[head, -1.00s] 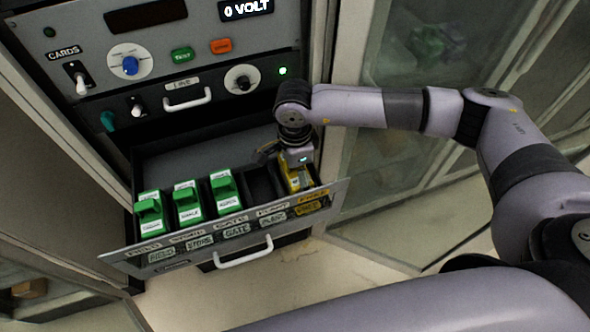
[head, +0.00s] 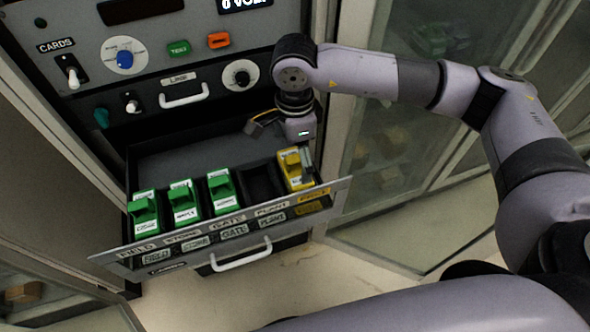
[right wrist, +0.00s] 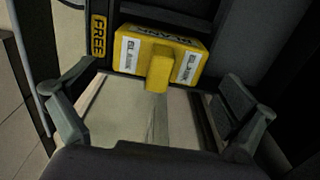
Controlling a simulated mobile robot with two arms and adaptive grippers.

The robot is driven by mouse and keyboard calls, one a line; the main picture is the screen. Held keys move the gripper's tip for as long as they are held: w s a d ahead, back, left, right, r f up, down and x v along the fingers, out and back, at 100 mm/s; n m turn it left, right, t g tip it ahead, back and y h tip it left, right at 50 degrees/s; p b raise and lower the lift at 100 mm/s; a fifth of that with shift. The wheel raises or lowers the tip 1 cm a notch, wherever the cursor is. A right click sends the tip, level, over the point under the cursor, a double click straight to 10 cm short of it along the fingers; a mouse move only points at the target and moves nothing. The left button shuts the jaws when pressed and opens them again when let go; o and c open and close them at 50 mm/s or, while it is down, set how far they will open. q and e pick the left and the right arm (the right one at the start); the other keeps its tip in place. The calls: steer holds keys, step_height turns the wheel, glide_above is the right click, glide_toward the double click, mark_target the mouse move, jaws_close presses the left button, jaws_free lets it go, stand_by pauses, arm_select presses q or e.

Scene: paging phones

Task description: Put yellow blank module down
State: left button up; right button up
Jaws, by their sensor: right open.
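The yellow blank module (head: 294,169) sits upright in the rightmost slot of the open drawer (head: 222,232) in the head view. In the right wrist view the yellow module (right wrist: 190,64) shows "BLANK" labels and a raised grip, beside a yellow "FREE" label (right wrist: 98,36). My right gripper (head: 283,137) is above and behind the module. In the right wrist view my right gripper (right wrist: 160,108) has its fingers spread wide, with nothing between them, apart from the module. My left gripper does not show.
Several green modules (head: 184,203) fill the slots on the left. The slot (head: 259,182) left of the yellow module is empty. The panel with knobs and switches (head: 180,50) rises behind the drawer. A glass-fronted cabinet (head: 400,130) stands on the right.

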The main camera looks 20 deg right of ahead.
step_height(320, 180, up, 5)
steer(key=shift+r+b, duration=0.2)
steer(key=shift+b, duration=0.45)
